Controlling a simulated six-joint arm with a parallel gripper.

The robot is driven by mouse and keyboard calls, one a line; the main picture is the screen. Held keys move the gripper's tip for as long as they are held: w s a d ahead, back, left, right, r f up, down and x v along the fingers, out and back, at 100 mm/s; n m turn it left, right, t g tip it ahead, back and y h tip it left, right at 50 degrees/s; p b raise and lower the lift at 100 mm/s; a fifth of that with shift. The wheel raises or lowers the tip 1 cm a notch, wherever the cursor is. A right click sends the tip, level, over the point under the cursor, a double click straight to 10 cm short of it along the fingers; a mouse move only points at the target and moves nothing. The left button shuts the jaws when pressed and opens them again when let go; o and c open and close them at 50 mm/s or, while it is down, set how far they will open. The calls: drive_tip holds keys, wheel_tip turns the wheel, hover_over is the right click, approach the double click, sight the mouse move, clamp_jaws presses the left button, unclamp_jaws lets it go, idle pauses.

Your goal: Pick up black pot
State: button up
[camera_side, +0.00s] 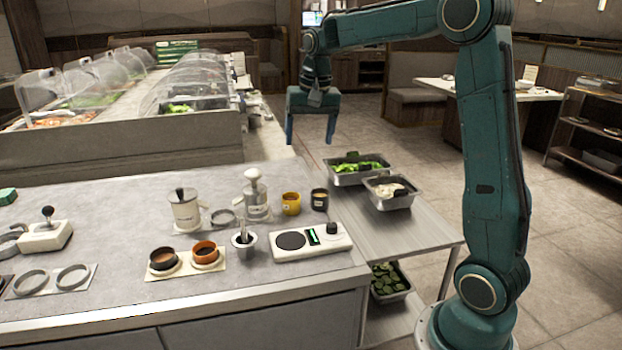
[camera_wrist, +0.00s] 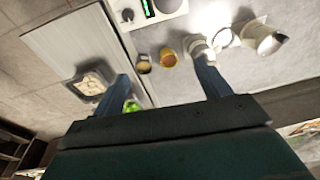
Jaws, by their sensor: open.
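The black pot (camera_side: 319,200) is a small dark cup standing upright on the grey counter near its right edge, just right of a yellow pot (camera_side: 291,204). In the wrist view the black pot (camera_wrist: 144,64) lies to the left of the yellow pot (camera_wrist: 168,57). Both appear beyond and between my fingertips. My gripper (camera_side: 311,130) is open and empty, high above and behind the pots, with its fingers pointing down. It also shows in the wrist view (camera_wrist: 161,74), with its two fingers wide apart.
A white panel with a dial (camera_side: 311,241) lies in front of the pots. A metal dispenser (camera_side: 257,200) stands to their left. Trays of greens (camera_side: 358,169) and pale food (camera_side: 390,193) sit on the lower shelf to the right. Brown and orange cups stand on a mat (camera_side: 187,263).

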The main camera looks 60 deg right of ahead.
drive_tip(key=w+d+f+m+g, duration=0.1)
drive_tip(key=w+d+f+m, duration=0.25)
drive_tip(key=d+f, duration=0.35)
drive_tip(key=m, duration=0.1)
hover_over(320, 194)
drive_tip(key=s+a, duration=0.1)
drive_tip(key=a, duration=0.1)
wheel_tip(320, 194, down, 4)
drive_tip(key=shift+f+g+y, duration=0.2)
drive_tip(key=shift+g+y, duration=0.2)
drive_tip(key=shift+f, duration=0.15)
drive_tip(key=shift+f, duration=4.15)
drive_tip(key=shift+s+a+f, duration=0.1)
drive_tip(key=shift+f, duration=2.5)
